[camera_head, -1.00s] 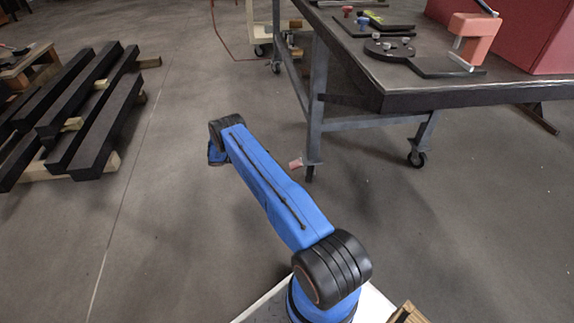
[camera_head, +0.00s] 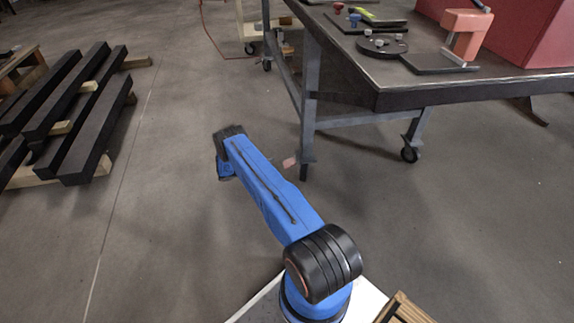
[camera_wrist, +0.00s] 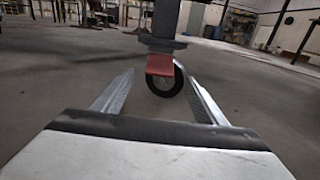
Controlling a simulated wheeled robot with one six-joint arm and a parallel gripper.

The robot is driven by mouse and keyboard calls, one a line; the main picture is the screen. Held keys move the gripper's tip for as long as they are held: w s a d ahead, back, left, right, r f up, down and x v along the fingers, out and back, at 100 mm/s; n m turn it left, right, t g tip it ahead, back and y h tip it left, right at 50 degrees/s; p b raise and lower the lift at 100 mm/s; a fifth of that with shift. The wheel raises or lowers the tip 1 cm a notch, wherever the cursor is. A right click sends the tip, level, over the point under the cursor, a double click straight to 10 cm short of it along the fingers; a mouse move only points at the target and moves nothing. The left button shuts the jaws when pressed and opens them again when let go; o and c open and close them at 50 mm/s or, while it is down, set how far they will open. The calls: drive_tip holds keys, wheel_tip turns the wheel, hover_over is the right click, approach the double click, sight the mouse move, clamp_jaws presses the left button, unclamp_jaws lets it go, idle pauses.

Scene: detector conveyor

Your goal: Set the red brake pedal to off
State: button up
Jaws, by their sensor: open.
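The red brake pedal (camera_wrist: 160,65) shows in the wrist view, in front of a dark caster wheel (camera_wrist: 165,82) at the foot of a table leg. It also shows as a small pinkish-red tab (camera_head: 290,162) beside the near table leg in the head view. My gripper (camera_wrist: 158,90) is open and empty. Its two fingers lie left and right of the pedal in the picture, with the pedal a little beyond and above the fingertips. In the head view my gripper is hidden behind my blue arm.
The wheeled table (camera_head: 440,92) carries a red clamp-like fixture (camera_head: 467,30) and small parts. Black beams (camera_head: 75,125) lie on wooden supports at the left. A wooden crate (camera_head: 405,309) stands at the bottom right. The grey floor between beams and table is clear.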

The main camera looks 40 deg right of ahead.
sight(287, 163)
drive_tip(key=x, duration=1)
drive_tip(key=shift+a+r, duration=0.1)
drive_tip(key=c, duration=1.5)
